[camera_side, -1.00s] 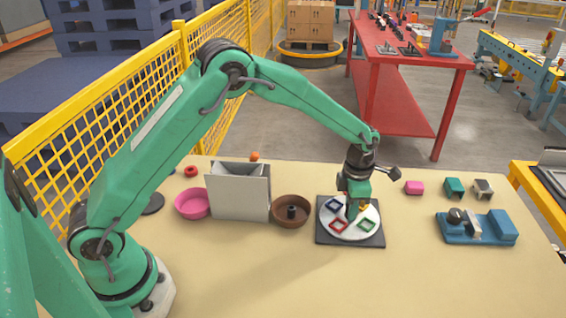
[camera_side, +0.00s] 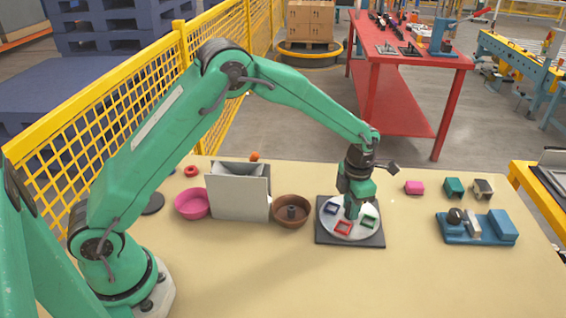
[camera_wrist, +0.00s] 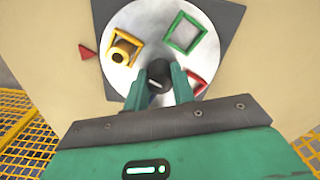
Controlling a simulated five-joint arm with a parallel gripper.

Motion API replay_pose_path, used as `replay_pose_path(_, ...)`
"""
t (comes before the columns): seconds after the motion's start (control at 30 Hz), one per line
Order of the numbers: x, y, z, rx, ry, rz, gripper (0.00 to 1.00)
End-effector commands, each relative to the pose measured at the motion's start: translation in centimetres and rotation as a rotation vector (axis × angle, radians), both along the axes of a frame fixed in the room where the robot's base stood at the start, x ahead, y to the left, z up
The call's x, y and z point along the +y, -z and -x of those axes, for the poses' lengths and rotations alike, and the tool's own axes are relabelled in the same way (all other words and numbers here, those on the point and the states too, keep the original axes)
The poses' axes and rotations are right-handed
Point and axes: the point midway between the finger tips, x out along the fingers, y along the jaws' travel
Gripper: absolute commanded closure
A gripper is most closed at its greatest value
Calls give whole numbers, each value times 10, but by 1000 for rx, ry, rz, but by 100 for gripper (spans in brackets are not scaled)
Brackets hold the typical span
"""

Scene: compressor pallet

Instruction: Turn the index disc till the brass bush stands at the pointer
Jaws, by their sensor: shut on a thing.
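The index disc (camera_side: 351,233) is a pale round plate on a dark square base (camera_side: 322,240). Its blue (camera_side: 331,208), red (camera_side: 343,228) and green (camera_side: 369,220) square frames show in the side view. In the wrist view, the brass bush (camera_wrist: 121,52) stands inside the yellow frame (camera_wrist: 137,42). The red triangular pointer (camera_wrist: 88,52) is just outside the disc rim, close to the yellow frame and roughly in line with the bush. My gripper (camera_wrist: 157,78) is shut on the dark central knob (camera_wrist: 158,70). In the side view my gripper hides the yellow frame, bush and pointer.
A brown bowl with a centre post (camera_side: 291,222), a grey box (camera_side: 241,197) and a pink bowl (camera_side: 193,204) stand left of the disc. A blue fixture (camera_side: 476,229) and small pink, green and grey blocks are to the right. The front table area is clear.

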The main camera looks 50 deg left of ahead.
Motion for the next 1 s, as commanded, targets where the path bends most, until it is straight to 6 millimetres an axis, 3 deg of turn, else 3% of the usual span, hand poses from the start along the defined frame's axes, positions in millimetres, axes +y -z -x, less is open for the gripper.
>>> replay_pose_path(0.17, 1, 0, 0, 3, -2, 0, 100)
replay_pose_path(0.2, 1, 0, 0, 3, -2, 0, 73)
replay_pose_path(0.27, 1, 0, 1, 3, -1, -1, 66)
replay_pose_path(0.67, 0, -4, 0, 0, 1, 0, 66)
replay_pose_path(1.0, 0, -38, -1, -2, 0, 1, 66)
